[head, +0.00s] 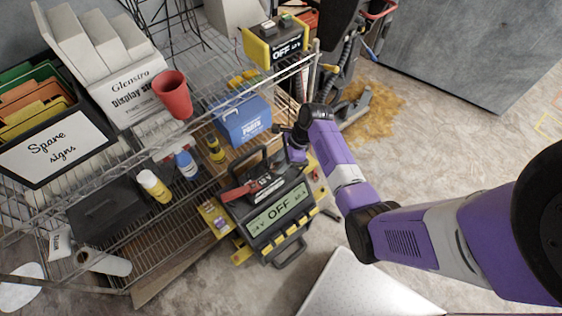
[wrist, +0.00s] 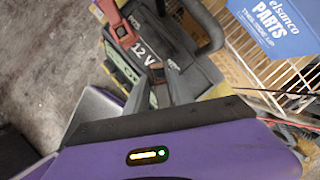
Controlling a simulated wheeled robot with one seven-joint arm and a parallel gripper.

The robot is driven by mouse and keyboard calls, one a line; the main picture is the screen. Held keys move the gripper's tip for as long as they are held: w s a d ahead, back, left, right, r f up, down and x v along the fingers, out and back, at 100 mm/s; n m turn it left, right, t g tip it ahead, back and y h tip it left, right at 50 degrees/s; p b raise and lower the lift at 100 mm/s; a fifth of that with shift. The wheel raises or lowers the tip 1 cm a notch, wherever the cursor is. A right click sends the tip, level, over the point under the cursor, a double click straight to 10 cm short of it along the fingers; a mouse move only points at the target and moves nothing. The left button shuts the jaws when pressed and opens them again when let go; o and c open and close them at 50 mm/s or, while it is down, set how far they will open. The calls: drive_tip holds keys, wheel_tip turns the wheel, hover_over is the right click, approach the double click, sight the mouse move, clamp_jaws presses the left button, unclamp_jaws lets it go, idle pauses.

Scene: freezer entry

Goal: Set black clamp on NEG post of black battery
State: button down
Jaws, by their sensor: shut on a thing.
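The black battery (wrist: 190,62), marked 12 V, shows below my gripper in the wrist view. In the head view its dark casing (head: 279,171) and loop handle are partly covered by other things. A red clamp (wrist: 122,30) is at the battery's left side in the wrist view; it also shows in the head view (head: 250,188). My gripper (wrist: 167,88) is shut on a small dark thing, seemingly the black clamp (wrist: 158,73), over the battery top. In the head view my gripper (head: 296,150) is at the battery's right. The NEG post cannot be made out; contact cannot be told.
A charger with an OFF display (head: 280,208) stands in front of the battery. A wire shelf (head: 130,160) holds a blue parts box (head: 243,120), bottles and a black sign bin (head: 50,150). Open floor lies right.

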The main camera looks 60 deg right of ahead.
drive_tip(key=shift+f+b, duration=0.7)
drive_tip(key=shift+f, duration=0.65)
drive_tip(key=c, duration=1)
unclamp_jaws()
drive_tip(key=shift+v, duration=3.9)
drive_tip(key=shift+w, duration=0.1)
